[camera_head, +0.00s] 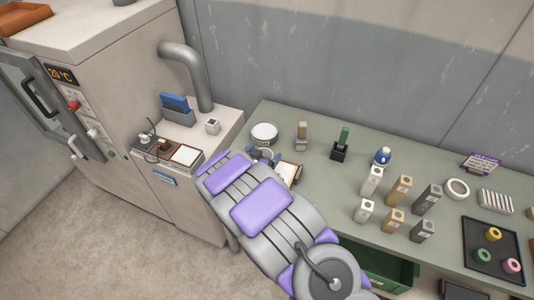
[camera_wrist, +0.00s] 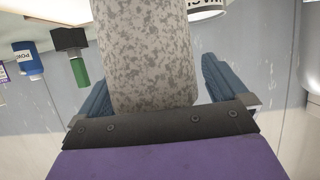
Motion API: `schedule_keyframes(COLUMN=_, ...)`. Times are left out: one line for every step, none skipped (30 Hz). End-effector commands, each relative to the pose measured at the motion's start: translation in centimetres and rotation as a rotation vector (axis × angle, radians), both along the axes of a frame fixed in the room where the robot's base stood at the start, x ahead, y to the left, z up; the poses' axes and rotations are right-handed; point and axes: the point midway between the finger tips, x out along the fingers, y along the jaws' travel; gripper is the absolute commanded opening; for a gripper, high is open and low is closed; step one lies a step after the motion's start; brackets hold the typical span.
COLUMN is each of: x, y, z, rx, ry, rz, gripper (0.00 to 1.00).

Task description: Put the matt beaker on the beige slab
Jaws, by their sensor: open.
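My gripper (camera_head: 262,156) is at the left end of the green-grey bench, mostly behind my own arm. In the wrist view, its two blue fingers (camera_wrist: 157,88) are open, one on each side of a speckled grey-beige, rounded body (camera_wrist: 150,50). In the head view a pale round top (camera_head: 263,152) shows between the fingers. A cream slab with a brown edge (camera_head: 291,172) lies just right of the gripper, partly hidden by my arm. It may be the beige slab.
A white lettered tub (camera_head: 264,132) stands just behind the gripper. A tan-topped block (camera_head: 302,131), a black holder with a green handle (camera_head: 340,150) and a blue bottle (camera_head: 383,156) stand to the right. Several labelled blocks (camera_head: 400,188) stand farther right. A cabinet (camera_head: 190,205) is left.

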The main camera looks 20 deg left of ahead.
Motion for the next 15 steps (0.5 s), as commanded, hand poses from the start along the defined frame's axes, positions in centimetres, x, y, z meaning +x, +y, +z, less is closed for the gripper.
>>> schedule_keyframes(x=-0.5, y=0.0, z=0.3, rx=0.001, ry=0.000, rz=0.002, gripper=1.00)
schedule_keyframes(x=-0.8, y=-0.2, z=0.6, rx=0.003, ry=0.000, rz=0.002, gripper=1.00)
schedule_keyframes(x=-1.3, y=-0.3, z=1.0, rx=0.005, ry=-0.002, rz=0.002, gripper=1.00)
schedule_keyframes(x=-1.7, y=-0.3, z=1.3, rx=0.008, ry=-0.004, rz=0.003, gripper=1.00)
schedule_keyframes(x=-2.2, y=-0.4, z=1.7, rx=0.010, ry=-0.004, rz=0.003, gripper=1.00)
schedule_keyframes(x=-3.0, y=-0.8, z=2.1, rx=0.011, ry=-0.003, rz=0.002, gripper=1.00)
schedule_keyframes(x=-3.6, y=-0.9, z=2.3, rx=0.012, ry=-0.002, rz=0.003, gripper=1.00)
schedule_keyframes(x=-4.1, y=-1.0, z=2.6, rx=0.014, ry=-0.002, rz=0.002, gripper=1.00)
schedule_keyframes(x=-4.8, y=-1.1, z=3.1, rx=0.016, ry=-0.002, rz=0.002, gripper=1.00)
schedule_keyframes(x=-5.4, y=-1.1, z=3.3, rx=0.018, ry=-0.003, rz=0.001, gripper=1.00)
schedule_keyframes(x=-5.9, y=-1.1, z=3.6, rx=0.017, ry=-0.003, rz=0.000, gripper=1.00)
schedule_keyframes(x=-6.6, y=-1.0, z=3.8, rx=0.017, ry=-0.002, rz=0.000, gripper=1.00)
schedule_keyframes(x=-7.1, y=-0.9, z=3.9, rx=0.016, ry=-0.001, rz=0.000, gripper=1.00)
schedule_keyframes(x=-7.5, y=-0.7, z=4.1, rx=0.015, ry=0.000, rz=0.001, gripper=1.00)
schedule_keyframes(x=-8.1, y=-0.4, z=4.2, rx=0.013, ry=-0.001, rz=0.001, gripper=1.00)
